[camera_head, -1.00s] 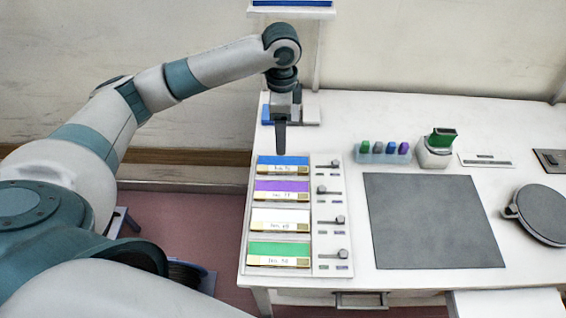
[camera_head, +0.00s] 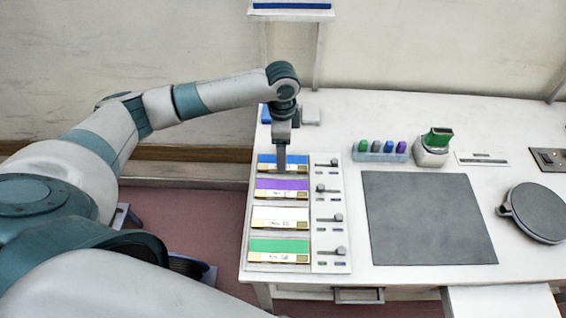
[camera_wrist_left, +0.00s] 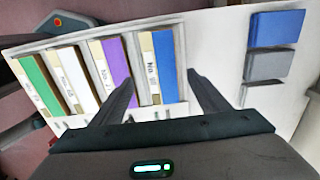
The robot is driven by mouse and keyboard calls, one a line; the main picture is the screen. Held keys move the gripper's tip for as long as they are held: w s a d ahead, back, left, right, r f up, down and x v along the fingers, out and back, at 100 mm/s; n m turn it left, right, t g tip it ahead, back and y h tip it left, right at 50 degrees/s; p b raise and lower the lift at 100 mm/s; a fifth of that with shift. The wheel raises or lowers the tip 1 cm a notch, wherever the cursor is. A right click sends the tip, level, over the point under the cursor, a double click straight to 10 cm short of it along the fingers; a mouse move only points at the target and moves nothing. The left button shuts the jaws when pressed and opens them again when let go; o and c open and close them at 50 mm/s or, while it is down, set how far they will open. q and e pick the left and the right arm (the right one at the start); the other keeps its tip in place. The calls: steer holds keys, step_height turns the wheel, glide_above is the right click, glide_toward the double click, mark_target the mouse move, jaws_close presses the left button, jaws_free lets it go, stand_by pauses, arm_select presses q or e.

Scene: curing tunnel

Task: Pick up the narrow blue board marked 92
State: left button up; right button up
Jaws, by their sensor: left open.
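The narrow blue board (camera_head: 266,159) lies in the farthest slot of the rack at the table's left edge. Its label is too small to read in the head view and is not clearly legible in the wrist view. My left gripper (camera_head: 282,169) points down over this board and hides part of it. In the left wrist view the blue board (camera_wrist_left: 166,68) shows between the two spread fingers of my left gripper (camera_wrist_left: 162,95), with nothing held. I cannot tell how high the fingertips are above it. My right gripper is not in view.
Purple (camera_head: 282,184), white (camera_head: 280,213) and green (camera_head: 279,246) boards fill the nearer slots. Sliders (camera_head: 330,189) line the rack's right side. Blue and grey blocks (camera_wrist_left: 275,28) lie beyond the rack. A dark mat (camera_head: 430,217) and a stamp (camera_head: 434,146) are to the right.

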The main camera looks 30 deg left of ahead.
mark_target(296, 164)
arm_select(q)
steer(key=shift+f, duration=0.3)
step_height(296, 164, down, 3)
steer(key=shift+w+f+p, duration=0.1)
steer(key=shift+w+p, duration=0.05)
steer(key=shift+p, duration=0.85)
steer(key=shift+f, duration=0.45)
steer(key=c, duration=1.1)
